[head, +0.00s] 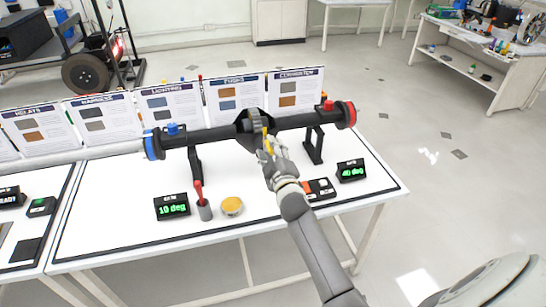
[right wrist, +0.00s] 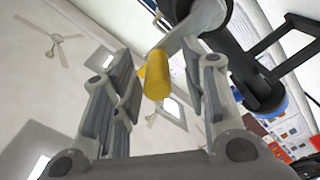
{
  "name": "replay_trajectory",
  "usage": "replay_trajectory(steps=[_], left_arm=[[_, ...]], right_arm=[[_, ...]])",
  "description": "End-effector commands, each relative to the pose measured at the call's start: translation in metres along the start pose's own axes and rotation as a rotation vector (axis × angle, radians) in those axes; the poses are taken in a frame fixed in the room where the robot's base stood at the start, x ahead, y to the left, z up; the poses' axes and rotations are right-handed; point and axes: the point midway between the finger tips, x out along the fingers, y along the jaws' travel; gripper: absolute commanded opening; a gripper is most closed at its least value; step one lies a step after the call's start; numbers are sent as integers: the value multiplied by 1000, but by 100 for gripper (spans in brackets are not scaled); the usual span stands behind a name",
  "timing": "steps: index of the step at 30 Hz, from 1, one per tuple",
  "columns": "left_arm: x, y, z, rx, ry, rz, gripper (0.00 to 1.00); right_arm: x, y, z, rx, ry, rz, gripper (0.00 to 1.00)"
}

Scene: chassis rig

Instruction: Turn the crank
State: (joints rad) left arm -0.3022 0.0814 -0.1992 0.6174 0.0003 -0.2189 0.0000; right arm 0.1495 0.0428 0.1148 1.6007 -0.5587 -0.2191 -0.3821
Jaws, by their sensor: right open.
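The crank shows best in the right wrist view, as a yellow handle (right wrist: 157,75) on a light grey arm (right wrist: 197,24). In the head view the yellow handle (head: 266,143) is partly covered by my right gripper, at the middle of a black axle (head: 205,136). My right gripper (head: 268,158) is open. In the right wrist view its fingers (right wrist: 160,92) stand on both sides of the handle, with gaps between; I cannot tell how deep the handle sits between them. My left gripper is not in view.
The axle rests on black stands (head: 313,145) on a white table (head: 120,215), with a blue left end and red right end. Displays read 10 deg (head: 172,207) and 40 deg (head: 351,171).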

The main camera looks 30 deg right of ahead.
Motion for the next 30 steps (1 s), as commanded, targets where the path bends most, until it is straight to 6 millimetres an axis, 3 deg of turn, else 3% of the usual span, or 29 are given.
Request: replay_trajectory(steps=[5, 18, 24, 30], left_arm=[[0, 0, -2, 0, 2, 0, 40], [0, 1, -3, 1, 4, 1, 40], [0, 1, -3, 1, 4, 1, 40], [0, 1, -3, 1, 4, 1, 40]], right_arm=[[-18, -1, 0, 0, 0, -2, 41], [-98, -1, -1, 2, 0, -2, 41], [-115, -2, -1, 1, 1, -2, 41], [-119, -1, -1, 1, 1, -2, 41]])
